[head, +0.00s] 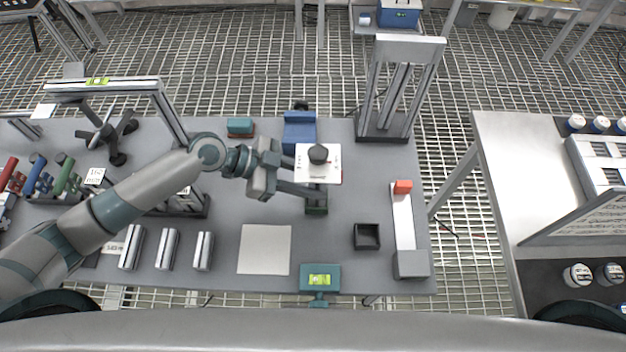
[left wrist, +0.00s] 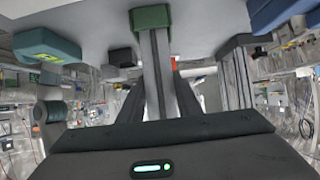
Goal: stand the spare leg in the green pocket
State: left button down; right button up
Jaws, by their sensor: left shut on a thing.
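The spare leg (left wrist: 153,75) is a silver profile bar. In the left wrist view, which is upside down, it stands upright between the fingers of my left gripper. Its far end meets the green pocket (left wrist: 152,17), a small dark green block on the table. I cannot tell how deep the leg's end sits in it. In the head view my left gripper (head: 312,194) reaches right, just above the green pocket (head: 316,210), and is shut on the leg. My right gripper is not in view.
A tall railed stand (head: 407,90) is at the back right of the table. A dark square tray (head: 367,236), a teal block with a level (head: 320,279) and a pale square sheet (head: 264,249) are nearer. Several silver bars (head: 167,249) are front left.

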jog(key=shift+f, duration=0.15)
pick_arm(q)
jog(key=c, duration=1.3)
grip_release()
jog(key=shift+o, duration=0.5)
jog(key=shift+f, duration=0.1)
jog(key=shift+a, duration=0.15)
jog(key=b+v, duration=0.6)
jog(key=v, duration=1.1)
jog(key=shift+b, duration=0.35)
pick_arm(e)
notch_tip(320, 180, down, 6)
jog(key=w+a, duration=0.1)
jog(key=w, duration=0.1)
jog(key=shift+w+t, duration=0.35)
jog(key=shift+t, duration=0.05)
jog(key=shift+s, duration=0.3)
